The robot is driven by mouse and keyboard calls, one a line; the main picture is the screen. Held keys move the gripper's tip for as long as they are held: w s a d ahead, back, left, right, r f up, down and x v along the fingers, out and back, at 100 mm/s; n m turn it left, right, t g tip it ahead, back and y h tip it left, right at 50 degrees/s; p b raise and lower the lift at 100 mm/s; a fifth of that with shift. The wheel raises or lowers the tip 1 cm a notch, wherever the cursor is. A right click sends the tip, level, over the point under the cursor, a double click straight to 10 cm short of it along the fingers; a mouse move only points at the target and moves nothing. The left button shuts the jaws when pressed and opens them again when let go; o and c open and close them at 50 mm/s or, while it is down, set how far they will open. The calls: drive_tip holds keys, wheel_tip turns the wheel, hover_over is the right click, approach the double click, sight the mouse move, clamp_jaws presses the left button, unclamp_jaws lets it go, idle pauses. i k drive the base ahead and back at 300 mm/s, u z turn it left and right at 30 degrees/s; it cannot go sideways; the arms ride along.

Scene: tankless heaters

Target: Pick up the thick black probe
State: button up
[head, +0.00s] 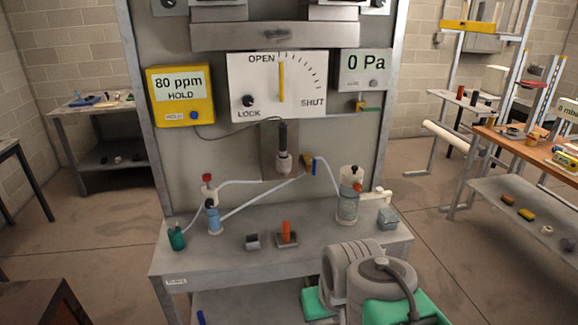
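The thick black probe (283,136) stands upright at the middle of the grey panel, just below the white OPEN/SHUT dial plate. Its lower end meets a pale, pinkish collar (283,164); how deep it sits is hidden. A thin dark cable runs from the yellow 80 ppm meter (181,96) towards its top. My grey and green arm shows at the bottom right, in front of the bench and well below the probe. My gripper's fingers cannot be seen.
The grey bench (335,238) holds a green bottle (177,237), a blue bottle (214,218), an orange upright piece (286,232) and a clear jar (348,206). Pale tubes (262,196) cross below the probe. A 0 Pa display (363,68) is at the right. Floor is clear on both sides.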

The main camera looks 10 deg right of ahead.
sight(283, 128)
drive_tip(key=u, duration=0.75)
drive_tip(key=i, duration=0.9)
drive_tip(key=z, duration=0.1)
